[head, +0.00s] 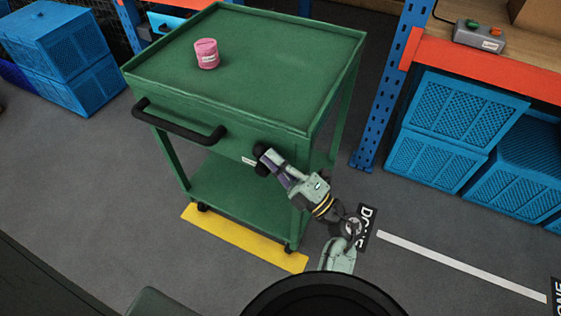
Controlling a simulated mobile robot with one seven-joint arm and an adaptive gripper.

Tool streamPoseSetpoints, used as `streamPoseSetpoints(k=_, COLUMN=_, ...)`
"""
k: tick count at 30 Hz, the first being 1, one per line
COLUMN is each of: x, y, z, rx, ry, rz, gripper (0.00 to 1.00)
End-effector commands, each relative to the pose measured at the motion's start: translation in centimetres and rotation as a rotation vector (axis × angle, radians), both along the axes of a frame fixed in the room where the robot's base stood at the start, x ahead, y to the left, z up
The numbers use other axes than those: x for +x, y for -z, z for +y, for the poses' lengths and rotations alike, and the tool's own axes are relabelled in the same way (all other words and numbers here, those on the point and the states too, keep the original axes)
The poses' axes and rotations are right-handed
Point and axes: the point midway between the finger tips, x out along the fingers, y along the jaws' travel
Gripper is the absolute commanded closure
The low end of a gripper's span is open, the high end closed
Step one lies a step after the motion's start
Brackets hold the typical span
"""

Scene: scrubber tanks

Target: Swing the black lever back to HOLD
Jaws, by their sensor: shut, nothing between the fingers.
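I cannot make out a black lever marked HOLD for certain. A green cart (270,50) stands in the middle of the head view. A black bar handle (180,121) is fixed to its left front side, and a small white label (248,160) sits on its front panel, too small to read. My gripper (262,160) is shut and empty, with its dark tips in front of the panel, just right of the label. Whether the tips touch the cart, or hide a dark part there, I cannot tell.
A pink can (206,54) stands on the cart top. Blue crates stand at the left (62,40) and under the right shelf (440,125). A grey box (479,36) with green and red buttons sits on that shelf. A yellow floor strip (240,240) runs along the cart.

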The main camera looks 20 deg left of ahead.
Motion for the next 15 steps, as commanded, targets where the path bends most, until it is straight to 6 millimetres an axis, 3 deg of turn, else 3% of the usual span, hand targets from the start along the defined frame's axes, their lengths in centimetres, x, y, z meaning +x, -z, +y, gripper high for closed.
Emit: streamPoseSetpoints(k=15, x=0.0, y=-0.7, z=1.7, rx=0.000, ry=-0.001, rz=0.000, gripper=1.00)
